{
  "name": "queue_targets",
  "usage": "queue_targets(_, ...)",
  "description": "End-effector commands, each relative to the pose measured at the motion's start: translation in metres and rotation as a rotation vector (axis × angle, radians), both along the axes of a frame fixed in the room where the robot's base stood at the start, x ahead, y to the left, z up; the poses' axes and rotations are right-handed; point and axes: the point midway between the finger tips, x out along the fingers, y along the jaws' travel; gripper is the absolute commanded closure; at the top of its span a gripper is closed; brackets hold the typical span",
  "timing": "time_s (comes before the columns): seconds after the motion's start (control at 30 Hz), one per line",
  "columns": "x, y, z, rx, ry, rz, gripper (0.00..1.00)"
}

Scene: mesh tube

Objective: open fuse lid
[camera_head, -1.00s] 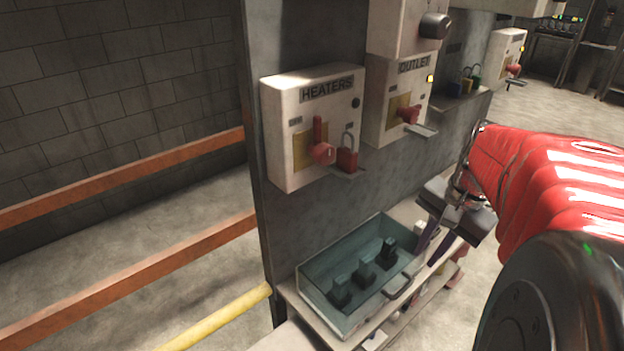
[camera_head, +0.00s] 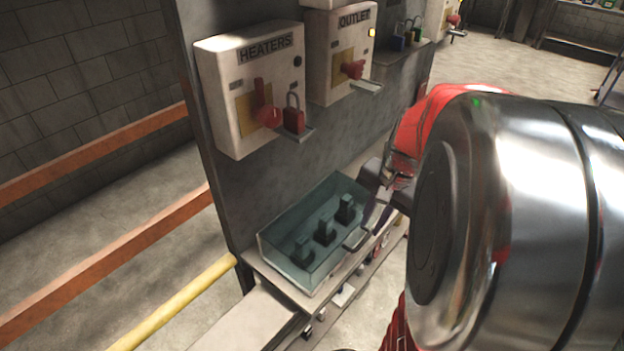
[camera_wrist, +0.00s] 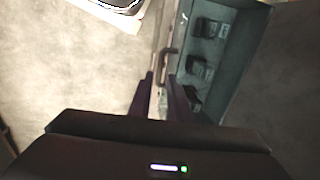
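The fuse lid (camera_head: 285,232) is a clear teal cover. It sits closed over a box with three dark fuses (camera_head: 325,230) inside. Its small handle (camera_head: 357,238) is on the front right side, and the handle also shows in the wrist view (camera_wrist: 166,64). My gripper (camera_head: 371,218) is beside the lid's right end, close to the handle. In the wrist view its two dark fingers (camera_wrist: 160,78) are apart, with the handle just beyond their tips. No contact with the handle is clear. The arm partly hides the gripper in the head view.
Above the fuse box, the panel bears the HEATERS switch box (camera_head: 255,85) with a red padlock (camera_head: 294,118) and the OUTLET switch box (camera_head: 340,55). A yellow rail (camera_head: 180,305) and orange rails run at left. Open floor lies to the right.

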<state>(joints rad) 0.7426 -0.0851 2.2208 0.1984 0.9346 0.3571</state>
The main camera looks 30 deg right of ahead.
Motion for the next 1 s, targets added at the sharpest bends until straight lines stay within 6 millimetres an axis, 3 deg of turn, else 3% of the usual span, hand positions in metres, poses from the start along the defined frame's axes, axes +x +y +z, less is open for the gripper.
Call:
queue_targets(0.4,0.009,0.004,-0.057,0.001,0.002,0.001,0.83)
queue_targets(0.8,0.011,0.004,-0.064,-0.001,0.0,0.001,0.83)
queue_targets(1.0,0.011,0.004,-0.064,-0.001,0.0,0.001,0.96)
